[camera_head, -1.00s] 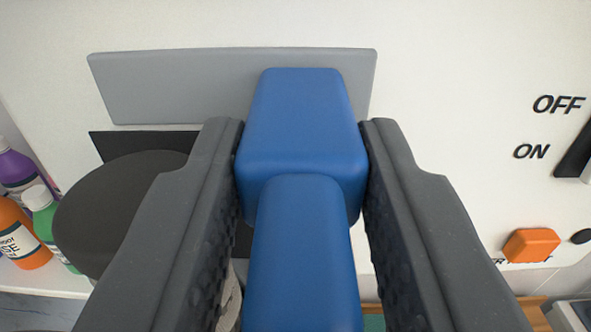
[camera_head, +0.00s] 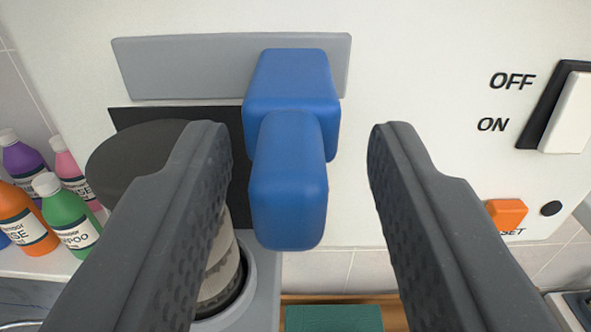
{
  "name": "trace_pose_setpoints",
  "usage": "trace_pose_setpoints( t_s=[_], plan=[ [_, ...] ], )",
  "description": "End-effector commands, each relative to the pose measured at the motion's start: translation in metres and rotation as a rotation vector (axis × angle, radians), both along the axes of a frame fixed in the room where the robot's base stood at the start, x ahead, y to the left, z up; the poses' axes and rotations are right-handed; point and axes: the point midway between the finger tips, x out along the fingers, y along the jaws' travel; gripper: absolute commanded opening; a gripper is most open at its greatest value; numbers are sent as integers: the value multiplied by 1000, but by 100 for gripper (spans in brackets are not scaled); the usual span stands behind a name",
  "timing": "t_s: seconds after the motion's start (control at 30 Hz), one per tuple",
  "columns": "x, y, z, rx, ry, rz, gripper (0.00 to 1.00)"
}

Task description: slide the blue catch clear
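The blue catch (camera_head: 290,185) is a blue block with a rounded handle that sticks out toward me. It sits at the right part of a grey rail plate (camera_head: 190,68) on a white panel. My gripper (camera_head: 296,150) is open, with one dark finger on each side of the catch. The catch stands apart from both fingers, nearer the left one. Nothing is held.
A dark round knob (camera_head: 140,155) and a ribbed cylinder in a grey holder (camera_head: 262,290) are at the left. Bottles, such as a green one (camera_head: 66,215), stand on a shelf. An OFF/ON switch (camera_head: 568,112) and orange button (camera_head: 507,213) are at right.

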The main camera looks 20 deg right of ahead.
Motion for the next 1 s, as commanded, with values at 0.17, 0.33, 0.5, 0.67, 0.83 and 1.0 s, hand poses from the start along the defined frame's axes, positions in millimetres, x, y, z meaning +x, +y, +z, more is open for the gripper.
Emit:
trace_pose_setpoints(
  t_s=[0.17,0.33,0.5,0.67,0.83,1.0],
  plan=[
    [-23,11,0,0,-2,0,38],
    [-45,21,-2,1,0,-1,38],
    [-67,32,0,0,-4,1,38],
    [-83,40,-2,0,0,1,38],
    [-93,45,-1,0,-1,0,38],
    [-96,46,-1,0,-1,0,38]
  ],
)
